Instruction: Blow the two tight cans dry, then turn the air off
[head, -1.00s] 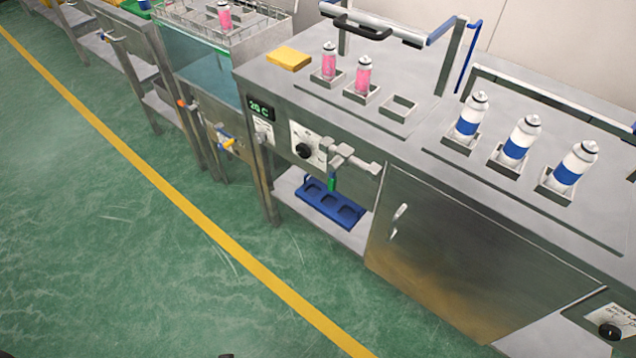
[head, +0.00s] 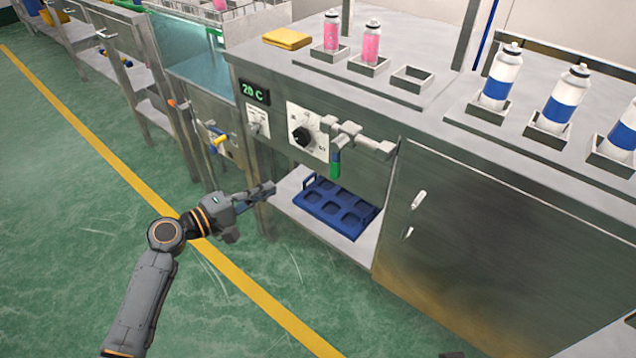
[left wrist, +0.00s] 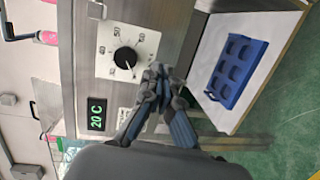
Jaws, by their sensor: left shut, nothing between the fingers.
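Two pink cans stand upright in square holders on the steel bench, the left can (head: 331,32) and the right can (head: 371,45). Which cans are tight, and whether they are wet, I cannot tell. A black knob (head: 301,136) sits on a white dial plate on the bench front; it also shows in the left wrist view (left wrist: 125,58). A green-tipped fitting (head: 336,163) hangs to the right of the dial. My left gripper (head: 268,190) is shut and empty, in front of the bench below the dial; its fingers also show in the left wrist view (left wrist: 159,74). My right gripper is not seen.
An empty holder (head: 412,80) stands right of the pink cans, a yellow cloth (head: 287,39) left. Several blue-banded cans (head: 502,77) stand farther right. A blue tray (head: 337,206) lies on the lower shelf. The display (head: 255,92) reads 20 C. Green floor in front is clear.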

